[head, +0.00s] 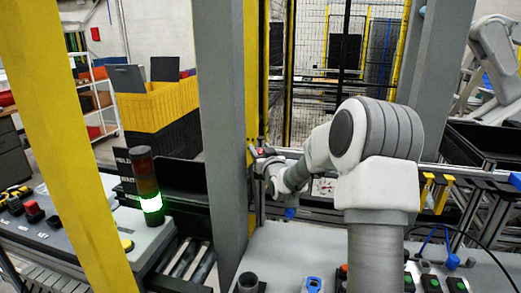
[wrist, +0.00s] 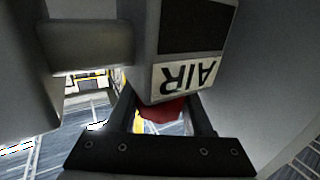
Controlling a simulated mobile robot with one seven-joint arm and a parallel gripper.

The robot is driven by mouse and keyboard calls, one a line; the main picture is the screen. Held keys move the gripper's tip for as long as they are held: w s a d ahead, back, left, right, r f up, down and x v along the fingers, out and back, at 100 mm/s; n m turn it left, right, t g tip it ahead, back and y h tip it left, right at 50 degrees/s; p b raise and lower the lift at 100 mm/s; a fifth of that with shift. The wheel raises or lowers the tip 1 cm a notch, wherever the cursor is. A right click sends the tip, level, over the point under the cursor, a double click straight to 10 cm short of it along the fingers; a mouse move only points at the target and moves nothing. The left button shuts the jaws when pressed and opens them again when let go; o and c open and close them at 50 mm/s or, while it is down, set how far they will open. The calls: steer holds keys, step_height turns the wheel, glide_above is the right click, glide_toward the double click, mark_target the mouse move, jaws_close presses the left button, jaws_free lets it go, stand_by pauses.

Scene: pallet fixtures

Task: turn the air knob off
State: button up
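The air unit is a dark grey box with an upside-down "AIR" label (wrist: 188,75) in the wrist view. A red knob (wrist: 161,109) shows just below the label, partly hidden by the box. My gripper (wrist: 163,116) has its fingers apart, one on each side of the red knob, with small gaps visible beside it. I cannot tell whether a finger touches it. In the head view my gripper (head: 261,158) is at the grey post, by a small red spot (head: 260,151) that may be the knob. The knob's exact angle is not clear.
A wide grey post (head: 222,130) and yellow posts (head: 65,130) stand left of my arm. A signal tower (head: 147,185) with a lit green section stands on the left console. Buttons and switches line the front panel (head: 320,250). A yellow crate (head: 160,105) is behind.

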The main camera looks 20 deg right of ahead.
jaws_close()
steer(key=shift+f, duration=0.1)
steer(key=shift+f+m+h+b, duration=0.15)
steer(key=shift+m+h+b, duration=0.25)
steer(key=shift+h+b, duration=0.55)
steer(key=m+h+b, duration=0.1)
steer(key=b, duration=0.1)
steer(key=shift+b, duration=0.3)
steer(key=m+h, duration=0.1)
steer(key=g+h+b, duration=0.1)
steer(key=shift+s+d+m+h, duration=0.1)
steer(key=shift+d+m+h, duration=0.15)
steer(key=shift+m+h, duration=0.15)
steer(key=shift+s+d+r+m+g+h+p, duration=0.15)
steer(key=shift+d+m+g+h+p, duration=0.1)
steer(key=shift+m+g+h, duration=0.4)
steer(key=shift+d+r+m+g+h+p, duration=0.15)
steer(key=shift+m+g+h+p, duration=0.2)
steer(key=shift+h, duration=0.45)
steer(key=shift+d+m+h, duration=0.1)
steer(key=shift+m+h, duration=0.2)
